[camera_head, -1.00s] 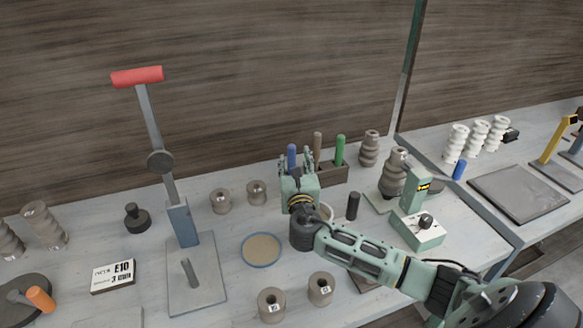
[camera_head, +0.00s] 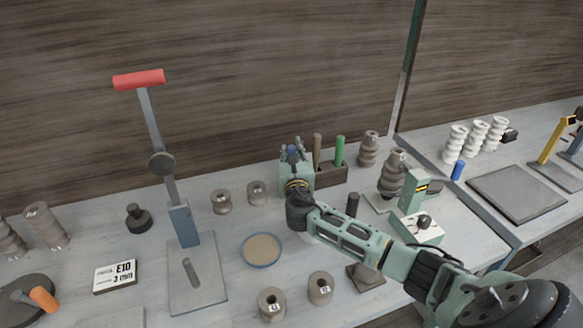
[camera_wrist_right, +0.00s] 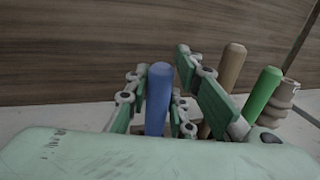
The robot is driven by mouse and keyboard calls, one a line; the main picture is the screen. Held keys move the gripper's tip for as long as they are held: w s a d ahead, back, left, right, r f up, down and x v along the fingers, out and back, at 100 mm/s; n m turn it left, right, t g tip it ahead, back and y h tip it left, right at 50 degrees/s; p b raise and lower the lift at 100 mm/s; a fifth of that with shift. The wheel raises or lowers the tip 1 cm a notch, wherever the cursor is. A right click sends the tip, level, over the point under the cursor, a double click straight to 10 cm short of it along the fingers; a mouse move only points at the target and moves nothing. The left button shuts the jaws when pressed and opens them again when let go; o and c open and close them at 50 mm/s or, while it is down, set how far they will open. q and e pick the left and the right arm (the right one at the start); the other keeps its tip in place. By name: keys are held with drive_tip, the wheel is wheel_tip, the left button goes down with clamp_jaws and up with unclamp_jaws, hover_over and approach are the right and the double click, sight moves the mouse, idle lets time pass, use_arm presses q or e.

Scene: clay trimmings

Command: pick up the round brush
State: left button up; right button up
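Three upright handles stand in a dark holder block (camera_head: 330,175) at the back of the bench: a blue handle (camera_head: 292,151), a tan wooden handle (camera_head: 317,148) and a green handle (camera_head: 340,150). Their lower ends are hidden, so I cannot tell by shape which is the round brush. My right gripper (camera_head: 295,154) is at the blue handle. In the right wrist view the blue handle (camera_wrist_right: 159,98) stands between the open fingers (camera_wrist_right: 162,70), with a narrow gap at the right finger. The tan handle (camera_wrist_right: 230,75) and green handle (camera_wrist_right: 262,94) stand just right of the fingers. My left gripper is out of view.
A lever press with a red grip (camera_head: 139,79) stands to the left. A shallow round dish (camera_head: 262,250) and several ribbed clay-coloured pieces, such as one at the back (camera_head: 370,148), stand around. A green device (camera_head: 415,215) is to the right. The wall is close behind.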

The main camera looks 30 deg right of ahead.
clamp_jaws()
